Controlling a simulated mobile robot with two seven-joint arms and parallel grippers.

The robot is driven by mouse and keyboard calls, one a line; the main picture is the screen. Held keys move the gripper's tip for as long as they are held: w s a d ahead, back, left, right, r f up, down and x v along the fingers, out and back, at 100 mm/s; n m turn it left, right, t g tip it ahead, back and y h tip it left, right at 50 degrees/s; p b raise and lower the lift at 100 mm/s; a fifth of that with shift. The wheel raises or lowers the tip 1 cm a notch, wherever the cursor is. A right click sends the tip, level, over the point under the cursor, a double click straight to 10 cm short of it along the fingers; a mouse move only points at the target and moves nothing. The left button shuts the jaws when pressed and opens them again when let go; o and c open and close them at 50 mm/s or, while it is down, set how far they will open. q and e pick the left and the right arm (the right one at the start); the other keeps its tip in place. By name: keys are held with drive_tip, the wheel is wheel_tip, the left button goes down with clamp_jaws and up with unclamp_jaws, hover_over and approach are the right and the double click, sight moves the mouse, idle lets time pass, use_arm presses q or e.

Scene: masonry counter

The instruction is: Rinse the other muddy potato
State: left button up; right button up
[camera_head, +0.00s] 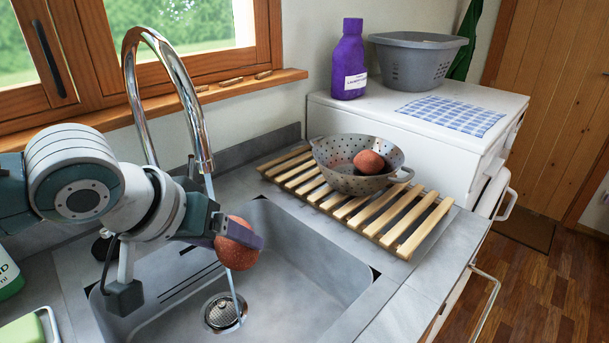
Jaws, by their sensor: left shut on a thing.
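My left gripper (238,240) is shut on a reddish-brown potato (237,252) and holds it above the sink basin (312,248). A thin stream of water (214,190) runs from the chrome faucet (182,82) and passes at the potato, down to the drain (224,312). I see no clear mud on the part of the potato that shows; the gripper hides some of it. Another reddish potato (369,162) lies in a grey colander (338,179), which stands on a slatted wooden rack (408,222) right of the sink. My right gripper is not in view.
A purple laundry bottle (349,62), a grey tub (414,66) and a blue checked cloth (451,115) are on the white cabinet (375,112) behind the rack. A green bottle (8,272) stands at the left edge. The rack's front right part is bare.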

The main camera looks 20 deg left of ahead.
sight(234, 263)
use_arm(q)
drive_tip(key=shift+s+d+r+p, duration=0.15)
drive_tip(key=shift+s+d+p, duration=1.05)
drive_tip(key=shift+s+d, duration=0.4)
drive_tip(key=shift+d, duration=0.05)
drive_tip(key=shift+s+d+r+p, duration=0.1)
drive_tip(key=shift+r+p, duration=0.1)
drive_tip(key=shift+p, duration=0.3)
drive_tip(key=s+d+r+p, duration=0.3)
drive_tip(key=p, duration=0.3)
drive_tip(key=shift+s+d+r, duration=0.15)
drive_tip(key=shift+r, duration=0.05)
